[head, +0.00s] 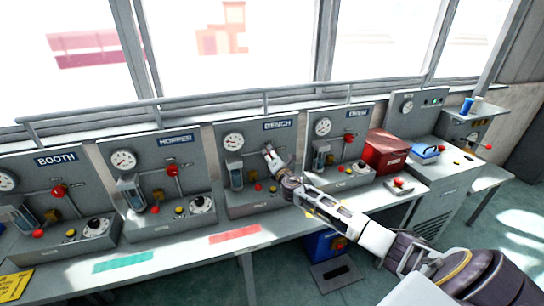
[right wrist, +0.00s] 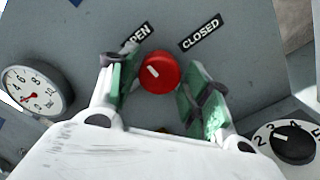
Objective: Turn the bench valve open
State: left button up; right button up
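The bench panel (head: 232,142) stands in the middle of the row, under a "BENCH" sign. In the right wrist view the valve's red round knob (right wrist: 159,73) shows between "OPEN" and "CLOSED" labels. Its white mark slants toward the upper left, on the OPEN side. My right gripper (head: 270,152) is at the panel. Its green-padded fingers (right wrist: 162,84) are spread on either side of the knob; I cannot tell whether either touches it. My left gripper is not in view.
The hopper panel (head: 148,150) and the oven panel (head: 322,127) flank the bench panel. A pressure gauge (right wrist: 36,89) and a numbered black dial (right wrist: 293,143) sit near the knob. A red box (head: 386,152) stands to the right. The desk front has free room.

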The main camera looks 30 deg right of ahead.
jog(key=shift+o, duration=0.4)
jog(key=shift+r, duration=0.1)
jog(key=shift+s, duration=0.2)
jog(key=v, duration=1.1)
jog(key=shift+s, duration=0.3)
dwell(0.3)
jog(key=shift+a, duration=0.15)
